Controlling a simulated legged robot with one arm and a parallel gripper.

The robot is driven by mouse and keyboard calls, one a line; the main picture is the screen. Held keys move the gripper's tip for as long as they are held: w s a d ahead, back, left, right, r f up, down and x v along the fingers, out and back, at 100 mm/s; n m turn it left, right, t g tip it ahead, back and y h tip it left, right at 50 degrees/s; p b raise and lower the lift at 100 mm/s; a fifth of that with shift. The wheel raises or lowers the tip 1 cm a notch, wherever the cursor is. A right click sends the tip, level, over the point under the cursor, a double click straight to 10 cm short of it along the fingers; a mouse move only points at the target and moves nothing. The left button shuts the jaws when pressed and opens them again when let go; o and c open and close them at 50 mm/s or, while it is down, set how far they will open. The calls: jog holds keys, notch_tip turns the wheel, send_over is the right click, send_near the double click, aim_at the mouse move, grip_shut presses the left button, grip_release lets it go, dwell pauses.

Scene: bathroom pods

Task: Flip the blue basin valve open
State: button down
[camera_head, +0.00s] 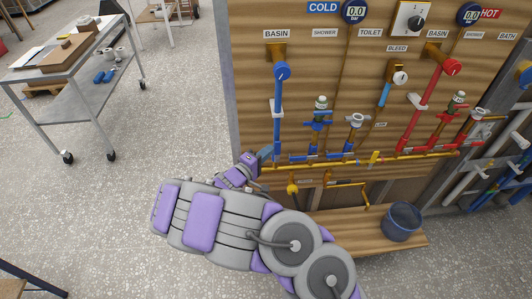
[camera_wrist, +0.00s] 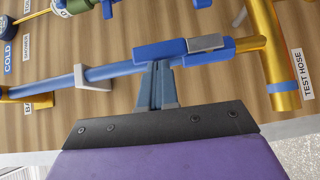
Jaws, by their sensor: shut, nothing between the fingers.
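The blue basin pipe (camera_head: 278,118) runs down the wooden panel from under the BASIN label (camera_head: 277,34). In the wrist view the same pipe (camera_wrist: 105,72) crosses from left to right. A blue lever-like valve part (camera_wrist: 160,49) lies roughly along it, beside a grey piece (camera_wrist: 205,43). My gripper (camera_wrist: 157,68) is shut and empty, its fingertips right at the lower edge of this blue part. I cannot tell whether they touch. In the head view my gripper (camera_head: 265,154) is at the lower end of the blue pipe and partly hides that spot.
Yellow pipe (camera_head: 330,165) runs along the panel's bottom. Other blue fittings (camera_head: 318,124) stand to the right, and red basin pipe (camera_head: 424,110) farther right. A bucket (camera_head: 402,222) stands on the wooden ledge (camera_head: 345,235). A metal cart (camera_head: 75,80) stands at left; floor between is clear.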

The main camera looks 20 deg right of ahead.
jog(key=w+a+p+v, duration=0.1)
jog(key=w+p+v, duration=0.1)
jog(key=v, duration=1)
jog(key=shift+a+f, duration=0.2)
jog(key=shift+a, duration=0.35)
jog(key=s+d+r+m+g, duration=0.7)
jog(key=s+d+r+g, duration=0.35)
jog(key=d+r, duration=0.45)
jog(key=s+d+r+m+g+y, duration=0.1)
jog(key=s+y, duration=0.1)
jog(key=s, duration=0.3)
jog(key=s+d+r+m+g+y, duration=0.1)
jog(key=s+d+g+y, duration=0.1)
jog(key=s, duration=0.4)
jog(key=s+a+n+t+y, duration=0.2)
jog(key=s+a+n+y, duration=0.1)
jog(key=s+a+y, duration=0.8)
jog(key=s+a, duration=0.3)
jog(key=s, duration=0.3)
jog(key=shift+a+f, duration=0.35)
jog(key=shift+d+t, duration=0.1)
jog(key=shift+t, duration=0.15)
